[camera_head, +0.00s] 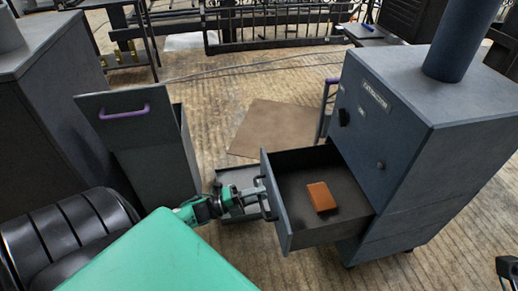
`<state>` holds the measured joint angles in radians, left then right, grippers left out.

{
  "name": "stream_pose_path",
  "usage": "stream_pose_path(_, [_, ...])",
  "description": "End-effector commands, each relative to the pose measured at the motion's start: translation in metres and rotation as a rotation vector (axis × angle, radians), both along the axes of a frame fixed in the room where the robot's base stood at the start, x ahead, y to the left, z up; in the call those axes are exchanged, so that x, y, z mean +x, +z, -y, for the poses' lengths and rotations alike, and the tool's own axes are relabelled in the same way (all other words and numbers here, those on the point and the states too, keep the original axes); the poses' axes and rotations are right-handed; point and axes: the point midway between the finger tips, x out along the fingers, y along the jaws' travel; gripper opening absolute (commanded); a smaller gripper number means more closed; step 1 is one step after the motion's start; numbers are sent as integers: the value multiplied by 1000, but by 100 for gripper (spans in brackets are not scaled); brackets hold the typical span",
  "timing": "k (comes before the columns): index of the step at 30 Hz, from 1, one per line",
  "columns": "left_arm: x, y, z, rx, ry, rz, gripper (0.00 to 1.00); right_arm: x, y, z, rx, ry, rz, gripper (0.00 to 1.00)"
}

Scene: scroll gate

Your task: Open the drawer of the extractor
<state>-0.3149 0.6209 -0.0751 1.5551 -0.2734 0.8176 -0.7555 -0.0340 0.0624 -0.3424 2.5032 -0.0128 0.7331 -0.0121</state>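The extractor (400,130) is a dark blue-grey cabinet at the right with a label, knobs and a round pipe on top. Its drawer (278,207) is pulled well out toward the left, and a brown-orange block (321,197) lies inside it. My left gripper (263,196) is at the outer face of the drawer front and appears closed around its handle. A dark part at the lower right edge looks like my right gripper (508,270), cut off by the frame and apart from the extractor.
A grey cabinet (140,150) with a purple handle stands open at the left. A black padded seat (65,235) is at the lower left. A brown flat sheet (275,128) lies on the floor behind the drawer. Metal railings (280,25) run along the back.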

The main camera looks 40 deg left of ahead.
Motion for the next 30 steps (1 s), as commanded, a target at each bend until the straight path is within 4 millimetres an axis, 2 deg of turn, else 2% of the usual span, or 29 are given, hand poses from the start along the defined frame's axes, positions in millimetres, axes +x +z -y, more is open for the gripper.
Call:
stream_pose_path(5, [-24, -4, -18, 0, 2, -5, 26, -1, 6, 3, 4, -8, -2, 36])
stream_pose_path(12, [-67, -15, -52, 1, 2, -5, 26, 0, -1, 9, 0, -30, -41, 36])
stream_pose_path(18, [-93, -22, -72, 0, 1, -4, 26, 5, -8, 7, -4, -29, -70, 36])
stream_pose_path(24, [-103, -25, -80, 1, 0, -1, 26, 5, -9, 6, -7, -26, -77, 36])
stream_pose_path(30, [-104, -25, -80, 0, -1, 0, 26, 4, -9, 6, -8, -25, -76, 36])
